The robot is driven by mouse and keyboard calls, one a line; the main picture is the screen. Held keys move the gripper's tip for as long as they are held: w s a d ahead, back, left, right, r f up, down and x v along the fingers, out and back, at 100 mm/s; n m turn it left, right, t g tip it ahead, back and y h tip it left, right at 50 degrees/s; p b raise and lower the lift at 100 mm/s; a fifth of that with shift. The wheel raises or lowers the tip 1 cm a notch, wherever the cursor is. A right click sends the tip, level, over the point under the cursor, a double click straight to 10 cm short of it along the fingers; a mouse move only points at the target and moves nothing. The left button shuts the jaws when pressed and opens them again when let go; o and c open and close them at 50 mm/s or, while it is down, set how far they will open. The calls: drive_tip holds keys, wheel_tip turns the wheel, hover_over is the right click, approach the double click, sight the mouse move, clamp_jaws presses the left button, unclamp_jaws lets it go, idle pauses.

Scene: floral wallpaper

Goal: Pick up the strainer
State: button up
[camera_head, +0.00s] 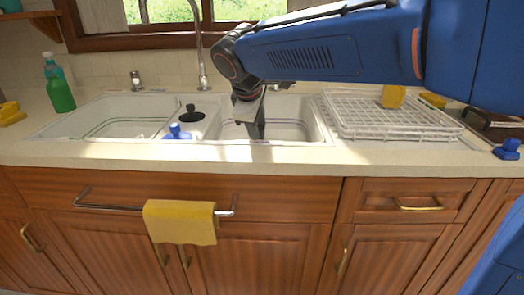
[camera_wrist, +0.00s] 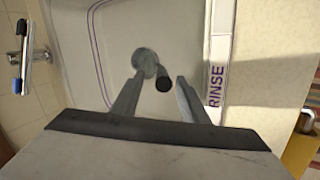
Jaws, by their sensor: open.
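In the wrist view, a grey round piece with a black knob, which looks like the strainer (camera_wrist: 146,61), lies in the white sink basin (camera_wrist: 85,60). Its black knob stands up toward the camera, between the two fingertips of my gripper (camera_wrist: 161,79). The fingers are spread, with a gap visible on the right of the knob; I cannot tell whether the left finger touches it. In the head view my gripper (camera_head: 257,130) points down into the right basin, and no strainer shows there.
A dark round piece with a black knob (camera_head: 190,107) and a blue object (camera_head: 177,132) sit between the basins. The faucet (camera_head: 203,60) rises behind. A white dish rack (camera_head: 390,118) stands on the right. A green bottle (camera_head: 60,92) is at the left.

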drive_tip(key=shift+x, duration=2.8)
drive_tip(key=shift+s, duration=0.15)
drive_tip(key=shift+c, duration=0.5)
clamp_jaws()
